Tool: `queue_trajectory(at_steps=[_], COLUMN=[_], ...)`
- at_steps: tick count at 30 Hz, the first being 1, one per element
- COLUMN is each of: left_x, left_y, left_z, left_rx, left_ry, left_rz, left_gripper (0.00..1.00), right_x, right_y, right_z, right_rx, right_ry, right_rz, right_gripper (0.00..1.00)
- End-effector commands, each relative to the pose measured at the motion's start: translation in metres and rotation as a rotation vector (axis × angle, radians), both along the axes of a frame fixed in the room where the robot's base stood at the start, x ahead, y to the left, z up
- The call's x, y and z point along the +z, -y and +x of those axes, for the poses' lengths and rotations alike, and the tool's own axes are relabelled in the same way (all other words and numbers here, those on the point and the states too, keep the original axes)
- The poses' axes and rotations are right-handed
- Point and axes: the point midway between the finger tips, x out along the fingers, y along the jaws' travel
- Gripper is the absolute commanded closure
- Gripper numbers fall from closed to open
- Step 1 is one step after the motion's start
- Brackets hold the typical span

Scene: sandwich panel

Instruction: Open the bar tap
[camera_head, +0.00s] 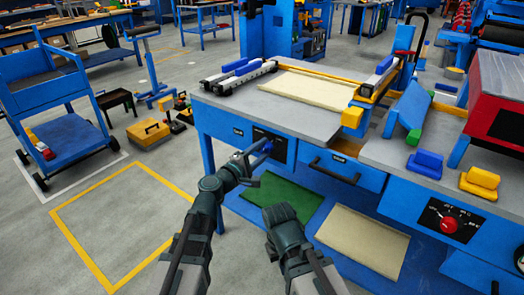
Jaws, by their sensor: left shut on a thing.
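The bar tap (267,147) is a small blue lever on a dark panel in the front of the blue workbench (222,124). My left gripper (257,156) reaches up to it from below left and is shut on the lever. The fingers cover part of the tap, so its exact angle is hard to see. My right arm (284,226) ends in front of the bench, lower and to the right. Its fingers cannot be made out.
A drawer with a black handle (334,169) is right of the tap. A green sheet (283,194) and a beige board (363,240) lie on the lower shelf. A red dial (449,224) is on the right-hand bench. Yellow-marked floor (112,195) at left is clear.

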Motion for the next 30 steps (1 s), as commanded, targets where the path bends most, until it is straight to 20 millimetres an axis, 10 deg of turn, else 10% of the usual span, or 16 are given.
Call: queue_trajectory(at_steps=[30], left_x=[-0.0002], left_y=[0.0004], left_z=[-0.0014], left_rx=[-0.002], left_ry=[0.146], left_rz=[0.203], left_gripper=[1.0], right_x=[0.0001], right_y=[0.0], right_z=[0.0], right_rx=[0.0], right_ry=[0.0], right_rz=[0.0], right_gripper=[1.0])
